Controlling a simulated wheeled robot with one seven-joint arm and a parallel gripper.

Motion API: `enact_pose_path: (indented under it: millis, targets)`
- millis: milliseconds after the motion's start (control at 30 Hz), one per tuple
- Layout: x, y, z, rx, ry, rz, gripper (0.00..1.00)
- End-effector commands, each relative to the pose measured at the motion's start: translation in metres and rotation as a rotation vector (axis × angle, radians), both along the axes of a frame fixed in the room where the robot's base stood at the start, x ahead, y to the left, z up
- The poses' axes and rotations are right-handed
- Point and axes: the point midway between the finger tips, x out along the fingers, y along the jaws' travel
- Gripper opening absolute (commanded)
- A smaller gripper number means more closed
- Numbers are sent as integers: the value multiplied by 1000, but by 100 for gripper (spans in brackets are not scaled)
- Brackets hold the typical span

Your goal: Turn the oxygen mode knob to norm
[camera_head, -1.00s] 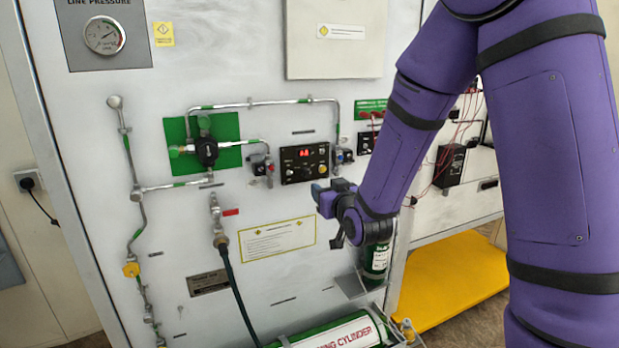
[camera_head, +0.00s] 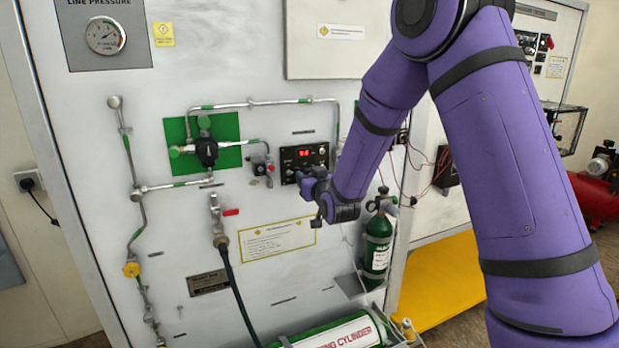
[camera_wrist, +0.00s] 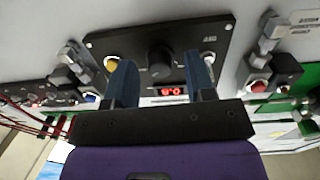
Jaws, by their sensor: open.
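The black control panel (camera_head: 303,158) with a lit red display is on the white board in the head view, its lower part partly covered by my gripper (camera_head: 305,181). In the wrist view the panel (camera_wrist: 215,57) appears upside down. It carries a dark round knob (camera_wrist: 160,60) at its middle, beside the red display (camera_wrist: 172,91). I take this as the oxygen mode knob; its setting marks cannot be read. My gripper (camera_wrist: 158,62) is open, its blue fingers to either side of the knob in this view. Whether they reach around it or stay in front of it cannot be told.
Valves and pipes (camera_head: 207,150) are left of the panel. A green bottle (camera_head: 378,245) stands below my wrist, and red wires (camera_head: 410,160) hang at the right. The board below the panel is fairly flat.

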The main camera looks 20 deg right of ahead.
Motion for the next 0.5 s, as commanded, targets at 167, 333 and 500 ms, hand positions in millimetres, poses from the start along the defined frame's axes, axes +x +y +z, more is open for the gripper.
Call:
enact_pose_path:
  millis: [167, 333, 500]
  targets:
    - [4, 0, 1, 0, -1, 0, 50]
    - [4, 0, 0, 0, -1, 0, 50]
    - [4, 0, 0, 0, -1, 0, 11]
